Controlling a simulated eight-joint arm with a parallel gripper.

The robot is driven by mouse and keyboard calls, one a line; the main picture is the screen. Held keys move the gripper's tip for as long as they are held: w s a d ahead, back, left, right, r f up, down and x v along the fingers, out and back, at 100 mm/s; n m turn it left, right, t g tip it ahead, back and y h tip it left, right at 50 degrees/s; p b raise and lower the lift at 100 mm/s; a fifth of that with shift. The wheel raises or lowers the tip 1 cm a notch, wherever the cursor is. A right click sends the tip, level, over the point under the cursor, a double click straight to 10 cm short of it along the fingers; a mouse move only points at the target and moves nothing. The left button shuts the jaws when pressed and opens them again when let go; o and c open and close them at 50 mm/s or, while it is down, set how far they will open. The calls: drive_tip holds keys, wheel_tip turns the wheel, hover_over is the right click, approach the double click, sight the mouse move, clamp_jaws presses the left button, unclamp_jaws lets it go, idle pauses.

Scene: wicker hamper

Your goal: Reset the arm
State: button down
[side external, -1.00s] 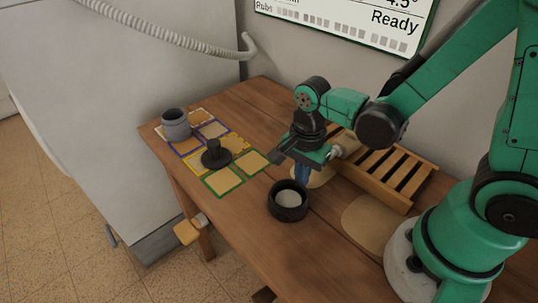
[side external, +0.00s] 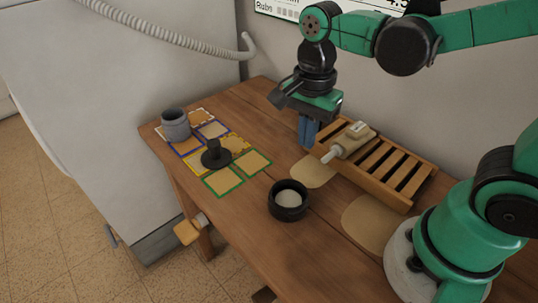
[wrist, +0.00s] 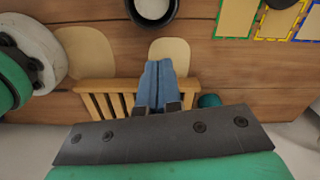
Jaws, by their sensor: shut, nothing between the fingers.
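My gripper (side external: 307,131) is shut and empty, with blue fingers pointing down. It hangs above the table, near the left end of the wooden slatted rack (side external: 378,160). In the wrist view the shut fingertips (wrist: 158,66) show over the rack's edge, just below a tan round patch (wrist: 170,52). My gripper touches nothing that I can make out.
A black bowl with pale contents (side external: 289,201) stands near the middle of the wooden table (side external: 250,240). A grey pot (side external: 175,125) and a dark knobbed object (side external: 216,155) stand by colour-bordered squares (side external: 224,181) at the left. A pale, handled object (side external: 352,140) lies on the rack.

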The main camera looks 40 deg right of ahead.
drive_tip(key=d+n+t, duration=0.1)
drive_tip(key=n+t, duration=0.1)
drive_tip(key=n, duration=0.3)
drive_tip(key=d+r+n+t, duration=0.1)
drive_tip(key=n+t, duration=0.1)
drive_tip(key=n, duration=0.3)
drive_tip(key=w+d+r+n+t, duration=0.1)
drive_tip(key=n+t, duration=0.2)
drive_tip(key=n, duration=0.3)
drive_tip(key=shift+r, duration=0.15)
